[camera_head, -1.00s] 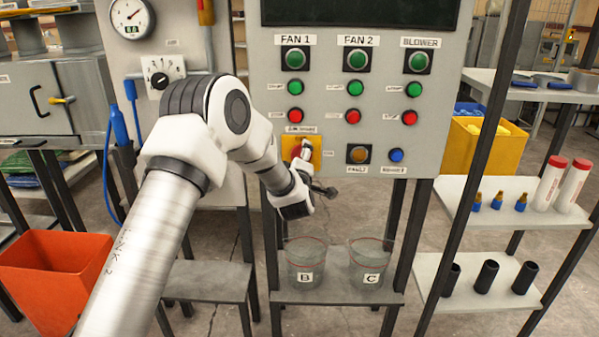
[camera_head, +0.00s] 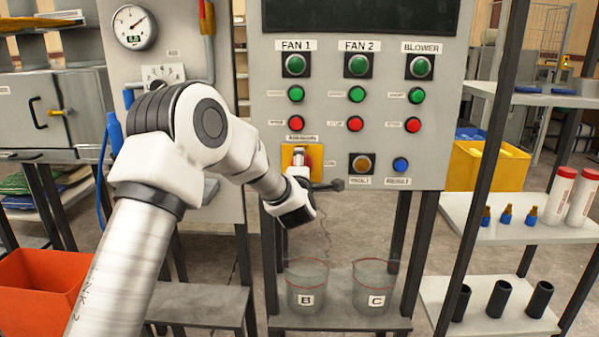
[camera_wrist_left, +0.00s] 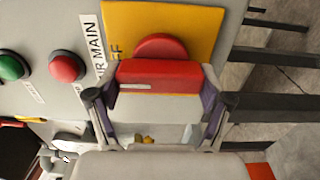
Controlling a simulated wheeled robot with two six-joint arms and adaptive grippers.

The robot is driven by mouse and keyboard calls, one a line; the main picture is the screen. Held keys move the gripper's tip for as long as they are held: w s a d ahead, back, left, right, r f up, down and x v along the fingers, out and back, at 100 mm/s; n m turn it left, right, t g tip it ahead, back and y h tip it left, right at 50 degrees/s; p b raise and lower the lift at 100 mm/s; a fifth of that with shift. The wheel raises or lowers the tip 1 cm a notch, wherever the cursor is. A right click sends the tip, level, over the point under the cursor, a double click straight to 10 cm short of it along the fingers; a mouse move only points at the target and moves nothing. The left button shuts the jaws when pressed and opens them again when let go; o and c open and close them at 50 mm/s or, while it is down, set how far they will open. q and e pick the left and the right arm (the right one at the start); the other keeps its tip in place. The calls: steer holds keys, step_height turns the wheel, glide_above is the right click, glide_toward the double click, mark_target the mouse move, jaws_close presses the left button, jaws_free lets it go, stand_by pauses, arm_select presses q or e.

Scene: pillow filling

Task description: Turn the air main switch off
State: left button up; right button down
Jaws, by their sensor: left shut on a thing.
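The air main switch has a yellow plate (camera_head: 289,152) at the lower left of the control panel. Its red handle (camera_wrist_left: 158,76) shows in the left wrist view, in front of a round red hub. The handle lies roughly crosswise to the printed line of the "AIR MAIN" label (camera_wrist_left: 94,40). Part of a word ending in "FF" shows on the plate. My left gripper (camera_head: 299,168) is shut on the red handle, with one finger at each end of it in the left wrist view (camera_wrist_left: 158,103). In the head view the gripper hides most of the handle. My right gripper is not in view.
The panel (camera_head: 400,140) carries green, red, amber and blue buttons right of the switch. Clear buckets B (camera_head: 307,288) and C (camera_head: 376,288) stand on a low shelf below.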

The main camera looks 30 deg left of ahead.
arm_select(q)
steer(key=o, duration=1.1)
steer(key=v, duration=1.2)
steer(key=shift+a, duration=0.1)
